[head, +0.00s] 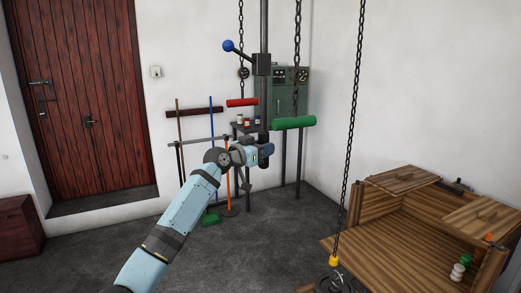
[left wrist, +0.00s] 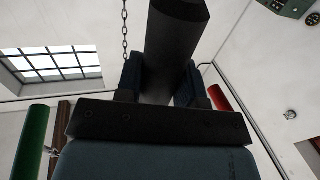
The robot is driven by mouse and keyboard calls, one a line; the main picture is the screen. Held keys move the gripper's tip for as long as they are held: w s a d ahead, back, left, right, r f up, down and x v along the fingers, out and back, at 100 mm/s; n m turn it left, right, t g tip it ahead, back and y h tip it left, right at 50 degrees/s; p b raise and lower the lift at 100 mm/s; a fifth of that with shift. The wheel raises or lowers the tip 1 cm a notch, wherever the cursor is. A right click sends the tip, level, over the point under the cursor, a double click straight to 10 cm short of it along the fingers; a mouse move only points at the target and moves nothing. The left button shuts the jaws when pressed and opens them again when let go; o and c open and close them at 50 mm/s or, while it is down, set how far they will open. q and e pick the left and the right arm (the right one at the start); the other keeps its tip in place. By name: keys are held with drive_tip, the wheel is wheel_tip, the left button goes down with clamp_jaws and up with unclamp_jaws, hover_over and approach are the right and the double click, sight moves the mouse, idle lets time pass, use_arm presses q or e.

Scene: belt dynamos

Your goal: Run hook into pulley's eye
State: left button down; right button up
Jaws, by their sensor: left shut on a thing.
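My left gripper (head: 264,151) is shut on the lower part of a dark upright pole (head: 264,105). In the left wrist view the two fingers (left wrist: 174,88) press on both sides of the thick dark pole (left wrist: 175,45). At the lower right of the head view, a long chain ends at a yellow piece (head: 333,262), perhaps the hook. A dark round thing (head: 332,284), perhaps the pulley, is just below it, cut off by the frame edge. I cannot tell whether they touch, and no eye shows clearly. My left gripper is well away from both. My right gripper is out of view.
A blue-knobbed lever (head: 229,46) sits higher on the pole. A red handle (head: 242,102) and a green handle (head: 293,123) hang on chains nearby. A green cabinet (head: 287,97) stands behind. An open wooden crate (head: 400,245) fills the lower right.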

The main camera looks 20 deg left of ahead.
use_arm(q)
drive_tip(key=c, duration=0.8)
unclamp_jaws()
drive_tip(key=shift+o, duration=0.2)
drive_tip(key=shift+s, duration=0.1)
drive_tip(key=b+v, duration=0.2)
drive_tip(key=v, duration=1.1)
drive_tip(key=shift+s+a, duration=0.25)
drive_tip(key=shift+s, duration=0.05)
drive_tip(key=shift+r, duration=0.1)
